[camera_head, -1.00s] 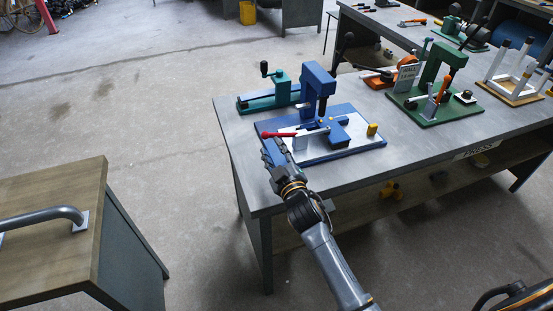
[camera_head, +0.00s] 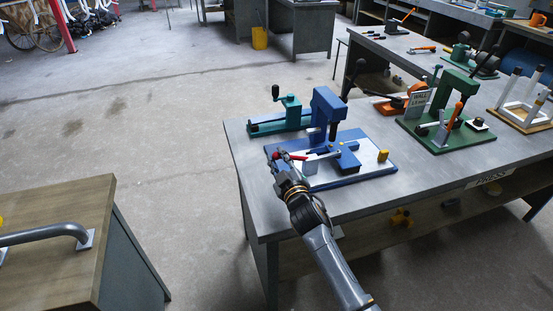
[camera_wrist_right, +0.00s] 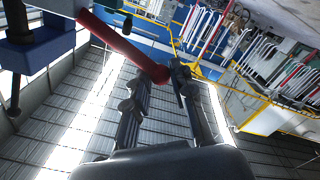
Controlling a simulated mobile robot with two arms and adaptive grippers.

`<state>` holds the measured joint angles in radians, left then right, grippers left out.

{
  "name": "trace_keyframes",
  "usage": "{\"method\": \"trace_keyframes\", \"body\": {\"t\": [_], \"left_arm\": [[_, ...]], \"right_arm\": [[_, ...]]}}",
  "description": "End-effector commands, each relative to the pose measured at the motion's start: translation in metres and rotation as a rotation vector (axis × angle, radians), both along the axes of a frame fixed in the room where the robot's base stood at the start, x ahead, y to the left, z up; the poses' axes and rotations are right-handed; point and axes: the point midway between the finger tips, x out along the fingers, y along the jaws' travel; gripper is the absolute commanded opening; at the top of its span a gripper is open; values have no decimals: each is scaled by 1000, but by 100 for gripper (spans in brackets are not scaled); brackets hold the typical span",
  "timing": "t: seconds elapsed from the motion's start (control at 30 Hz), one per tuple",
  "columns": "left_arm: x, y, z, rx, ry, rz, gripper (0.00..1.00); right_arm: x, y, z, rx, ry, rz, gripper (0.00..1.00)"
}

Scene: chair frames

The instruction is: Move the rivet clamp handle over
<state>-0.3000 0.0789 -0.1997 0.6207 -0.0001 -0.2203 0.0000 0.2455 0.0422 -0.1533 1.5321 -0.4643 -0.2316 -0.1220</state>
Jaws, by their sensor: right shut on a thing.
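The blue rivet press (camera_head: 327,108) stands on a blue and white base plate (camera_head: 380,168) on the grey bench. Its clamp has a red handle (camera_head: 297,157) lying low and pointing left. In the right wrist view, the red handle (camera_wrist_right: 120,42) slants down to the right, and its end lies between my fingertips. My right gripper (camera_head: 280,162) is shut on the handle's end at the plate's left side; in the wrist view its fingers (camera_wrist_right: 162,76) sit on either side. The gripper partly hides the handle's end in the head view. My left gripper is out of view.
A teal tool (camera_head: 290,112) stands behind the blue press. A green press (camera_head: 455,100) stands to the right. The grey bench top (camera_head: 240,135) is bare at the left corner. A wood-topped cabinet (camera_head: 60,215) stands at left, with open floor between.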

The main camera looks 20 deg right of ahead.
Motion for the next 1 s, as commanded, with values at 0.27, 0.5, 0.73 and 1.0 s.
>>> {"method": "trace_keyframes", "body": {"t": [0.27, 0.5, 0.73, 1.0], "left_arm": [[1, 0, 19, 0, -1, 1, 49], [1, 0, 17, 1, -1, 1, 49], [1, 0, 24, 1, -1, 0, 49], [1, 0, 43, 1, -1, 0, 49]], "right_arm": [[0, -9, 16, -3, 1, -3, 5], [0, -10, 15, -3, 0, -4, 5], [0, -14, 22, -5, 1, -6, 5], [1, -26, 37, -5, 1, -6, 5]]}}
